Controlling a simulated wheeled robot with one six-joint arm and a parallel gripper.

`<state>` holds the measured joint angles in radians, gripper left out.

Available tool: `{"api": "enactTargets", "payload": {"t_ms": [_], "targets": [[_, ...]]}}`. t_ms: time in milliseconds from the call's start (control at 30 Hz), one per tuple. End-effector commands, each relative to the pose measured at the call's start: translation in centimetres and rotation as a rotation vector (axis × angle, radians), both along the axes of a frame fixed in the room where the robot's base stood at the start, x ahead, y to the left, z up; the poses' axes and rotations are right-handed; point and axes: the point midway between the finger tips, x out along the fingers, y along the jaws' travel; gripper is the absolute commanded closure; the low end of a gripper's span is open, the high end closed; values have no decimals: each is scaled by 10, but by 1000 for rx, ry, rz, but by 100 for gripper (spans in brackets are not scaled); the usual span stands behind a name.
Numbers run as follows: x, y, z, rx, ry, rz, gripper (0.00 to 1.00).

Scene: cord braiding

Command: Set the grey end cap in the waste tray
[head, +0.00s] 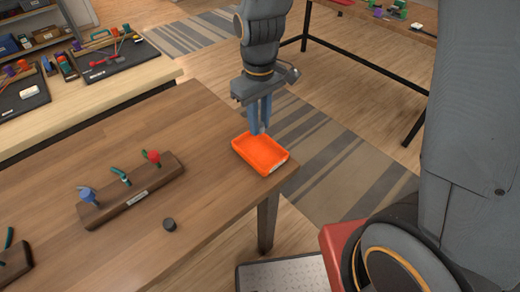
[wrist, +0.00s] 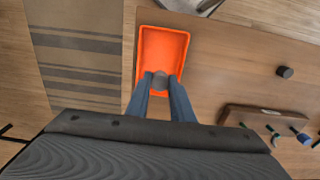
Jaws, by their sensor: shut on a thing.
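The waste tray (head: 270,170) is a shallow orange tray near the table's right corner, and it also shows in the wrist view (wrist: 185,48). My gripper (head: 260,130) points down at the tray's far side in the head view. In the wrist view my gripper (wrist: 160,88) is shut on a small round grey piece, the grey end cap (wrist: 160,79), which lies over the tray's opening. The fingers hide part of the cap, and I cannot tell whether it touches the tray floor.
A darker, near-black cap (head: 169,224) stands alone on the wooden table. A wooden rack (head: 140,196) left of it holds blue, teal and red-topped cord pieces. A second bench (head: 150,75) with black mats is at the back left. The table around the tray is clear.

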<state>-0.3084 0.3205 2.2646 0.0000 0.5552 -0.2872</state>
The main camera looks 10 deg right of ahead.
Motion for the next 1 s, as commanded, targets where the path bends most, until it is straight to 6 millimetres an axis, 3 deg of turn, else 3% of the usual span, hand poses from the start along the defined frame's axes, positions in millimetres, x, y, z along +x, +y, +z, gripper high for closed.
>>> {"api": "enactTargets", "payload": {"t_ms": [200, 700, 1000], "targets": [[-2, -1, -35, -1, 5, -1, 100], [-1, -1, -84, -1, 4, -2, 100], [0, -1, -90, -1, 1, -3, 100]]}}
